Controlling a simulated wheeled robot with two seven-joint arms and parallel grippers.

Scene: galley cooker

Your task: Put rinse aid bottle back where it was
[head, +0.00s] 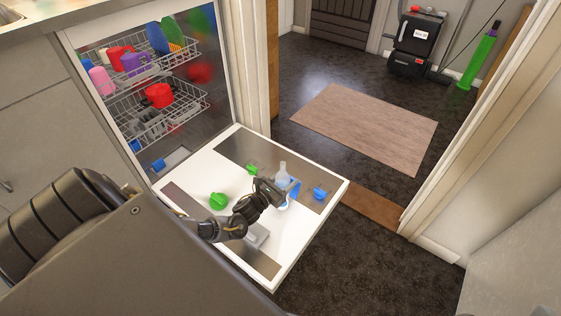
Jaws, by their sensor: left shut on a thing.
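The rinse aid bottle (281,172) is a pale, translucent bottle with a blue part low on its right side. It is upright over the inner face of the open dishwasher door (191,174). My left gripper (277,194) comes in from the left and is shut on the bottle, hiding part of its lower body. I cannot tell whether the bottle touches the door. On the door are a green round cap (218,201), a small green piece (252,169), a blue piece (320,193) and a grey dispenser (257,236), partly hidden by my arm. My right gripper is not in view.
The dishwasher's upper rack (125,77) and lower rack (176,118) hold coloured cups and plates. A doorway on the right opens onto a dark floor with a brown mat (366,125). A black machine (416,42) and a green tool (480,60) stand beyond it.

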